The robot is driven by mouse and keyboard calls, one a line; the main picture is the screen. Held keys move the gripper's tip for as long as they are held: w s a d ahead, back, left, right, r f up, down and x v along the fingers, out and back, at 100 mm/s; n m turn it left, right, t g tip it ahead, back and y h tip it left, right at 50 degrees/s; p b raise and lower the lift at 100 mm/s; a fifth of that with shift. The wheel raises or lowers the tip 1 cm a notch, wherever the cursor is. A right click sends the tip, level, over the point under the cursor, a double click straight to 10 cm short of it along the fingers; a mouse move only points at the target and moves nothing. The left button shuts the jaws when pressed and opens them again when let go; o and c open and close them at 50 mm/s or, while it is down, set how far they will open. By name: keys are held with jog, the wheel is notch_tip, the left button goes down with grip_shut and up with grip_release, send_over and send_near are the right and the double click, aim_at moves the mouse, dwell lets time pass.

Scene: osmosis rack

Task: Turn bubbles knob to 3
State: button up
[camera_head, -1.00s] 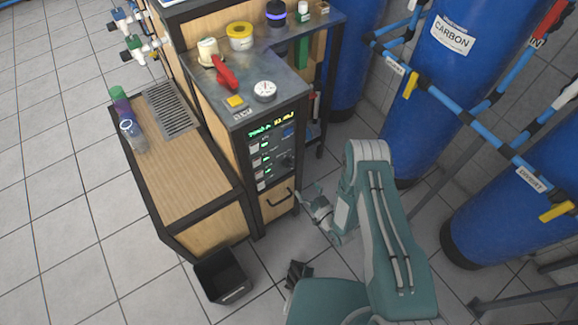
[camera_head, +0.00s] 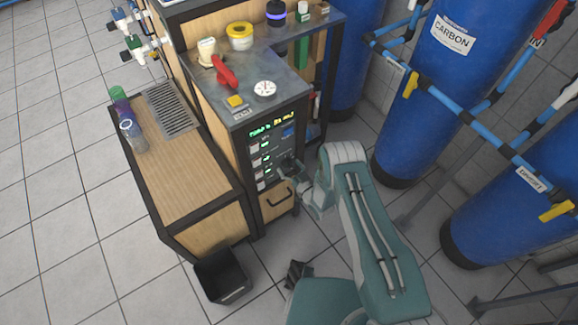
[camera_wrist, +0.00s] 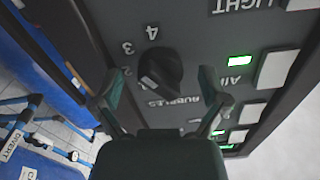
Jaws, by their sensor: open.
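The bubbles knob (camera_wrist: 160,72) is a round black knob on the dark control panel (camera_wrist: 200,30) in the wrist view. It has a pale pointer mark, and the numbers 2, 3 and 4 stand beside it with the label BUBBLES below. Which number it points at I cannot tell surely. My gripper (camera_wrist: 163,92) is open, with one finger on each side of the knob. I cannot tell whether the fingers touch it. In the head view my gripper (camera_head: 291,172) is at the panel's lower right and hides the knob.
Pale buttons (camera_wrist: 275,70) with green lit displays line the panel beside the knob. A drawer with a black handle (camera_head: 279,198) sits below the panel. Blue tanks (camera_head: 420,100) stand to the right. A black bin (camera_head: 222,278) stands on the floor.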

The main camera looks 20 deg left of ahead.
jog(key=c, duration=1.2)
jog(key=shift+o, duration=0.2)
jog(key=shift+r+n, duration=0.1)
jog(key=shift+n, duration=1.2)
jog(key=o, duration=1.2)
jog(key=shift+a, duration=0.1)
jog(key=shift+c, duration=0.2)
jog(key=v, duration=1.2)
